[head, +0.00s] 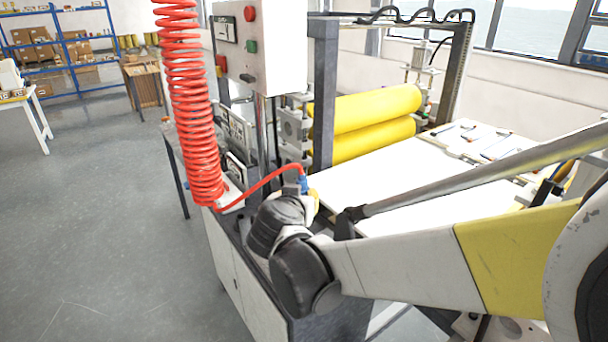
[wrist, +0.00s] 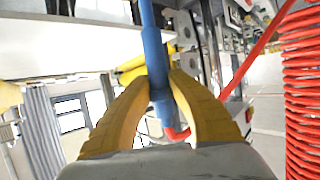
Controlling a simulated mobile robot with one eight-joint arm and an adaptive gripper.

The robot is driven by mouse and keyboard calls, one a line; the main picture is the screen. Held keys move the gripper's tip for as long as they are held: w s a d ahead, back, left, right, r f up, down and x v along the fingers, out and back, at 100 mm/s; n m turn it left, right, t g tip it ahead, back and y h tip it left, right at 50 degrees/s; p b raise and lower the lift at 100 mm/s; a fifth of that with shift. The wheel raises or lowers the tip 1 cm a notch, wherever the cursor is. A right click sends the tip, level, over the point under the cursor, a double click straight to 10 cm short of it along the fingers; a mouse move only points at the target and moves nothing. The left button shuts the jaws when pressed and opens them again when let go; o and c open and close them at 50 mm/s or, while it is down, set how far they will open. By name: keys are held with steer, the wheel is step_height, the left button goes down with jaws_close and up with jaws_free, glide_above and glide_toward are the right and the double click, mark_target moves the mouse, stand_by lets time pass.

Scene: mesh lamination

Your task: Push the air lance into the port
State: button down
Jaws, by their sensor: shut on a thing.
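The blue air lance (wrist: 153,45) stands between the two yellow fingers of my gripper (wrist: 160,84) in the wrist view. The fingers are shut on its lower part, and its upper end runs out of the top of the picture. In the head view a small blue part of the lance (head: 304,184) shows beside the gripper (head: 312,196), by the near left end of the white machine bed. A red hose (head: 255,187) joins the lance to a hanging coil. I cannot make out the port, nor whether the lance tip touches anything.
The red coiled hose (head: 183,110) hangs left of the arm. A grey control box (head: 265,45) is above. Yellow rollers (head: 365,108) and the white bed (head: 385,180) lie behind and right of the gripper. Open floor (head: 95,220) is at the left.

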steer(key=shift+f, duration=0.1)
steer(key=shift+f+b, duration=2.4)
steer(key=shift+f, duration=0.4)
steer(key=shift+s+f+b, duration=0.1)
steer(key=shift+f+b, duration=2.5)
steer(key=shift+f, duration=0.55)
steer(key=c, duration=1.3)
jaws_free()
steer(key=shift+o, duration=0.2)
steer(key=v, duration=1.2)
steer(key=shift+r, duration=0.1)
